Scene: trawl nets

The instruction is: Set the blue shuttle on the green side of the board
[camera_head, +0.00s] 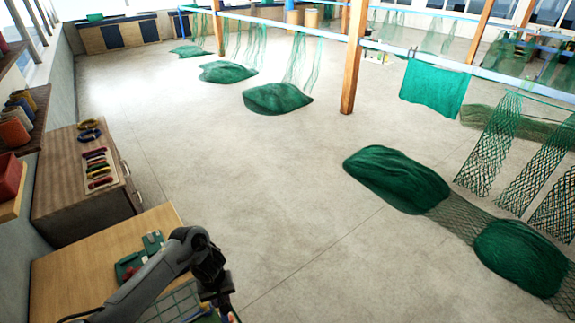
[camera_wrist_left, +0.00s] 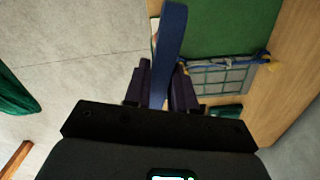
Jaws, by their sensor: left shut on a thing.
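The blue shuttle (camera_wrist_left: 171,40) is a long flat blue piece in the left wrist view. My left gripper (camera_wrist_left: 160,82) is shut on its lower part, and the shuttle stands out past the fingertips. The board's plain green side (camera_wrist_left: 232,25) lies beyond and to the right of the shuttle. In the head view my left gripper (camera_head: 216,288) is over the wooden table's right edge, and the netted section (camera_head: 172,304) is partly hidden by my arm. My right gripper is not in view.
The wooden table (camera_head: 75,266) holds a green item (camera_head: 128,267) behind my arm. A wooden cabinet (camera_head: 55,185) with a tray of coloured tools stands beyond it. The floor (camera_head: 250,190) to the right is open, with green net piles (camera_head: 395,178) farther off.

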